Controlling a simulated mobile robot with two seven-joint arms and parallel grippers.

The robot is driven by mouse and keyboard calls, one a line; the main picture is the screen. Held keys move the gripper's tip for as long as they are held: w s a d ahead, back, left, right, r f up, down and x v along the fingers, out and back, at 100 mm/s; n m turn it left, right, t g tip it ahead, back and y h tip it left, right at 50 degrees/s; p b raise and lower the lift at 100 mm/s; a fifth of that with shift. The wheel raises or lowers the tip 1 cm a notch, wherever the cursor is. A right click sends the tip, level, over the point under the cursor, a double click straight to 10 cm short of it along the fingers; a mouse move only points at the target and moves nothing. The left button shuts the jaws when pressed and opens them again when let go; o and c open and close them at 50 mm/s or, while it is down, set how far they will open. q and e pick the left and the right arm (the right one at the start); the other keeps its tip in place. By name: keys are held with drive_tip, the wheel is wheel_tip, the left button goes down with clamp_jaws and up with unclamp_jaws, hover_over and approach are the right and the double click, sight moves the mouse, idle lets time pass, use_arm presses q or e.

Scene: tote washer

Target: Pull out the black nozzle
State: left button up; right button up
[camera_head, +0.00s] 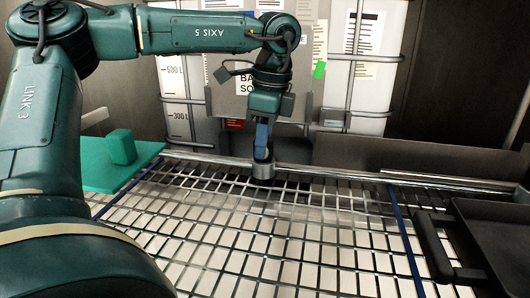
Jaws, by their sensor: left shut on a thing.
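My left gripper (263,143) points down at the far edge of the metal grid, its blue-grey fingers just above a grey round fitting (263,170) on the long metal pipe (325,172). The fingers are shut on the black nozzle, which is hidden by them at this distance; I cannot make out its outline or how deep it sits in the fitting. My right gripper is not in view.
A green block (121,147) stands on a teal board (98,176) at the left. A black tray with a thick handle (433,247) is at the right. A white tank (376,62) in a metal frame stands behind. The grid's middle is clear.

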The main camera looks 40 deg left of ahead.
use_arm(q)
drive_tip(key=shift+r, duration=0.2)
drive_tip(key=shift+r, duration=2.8)
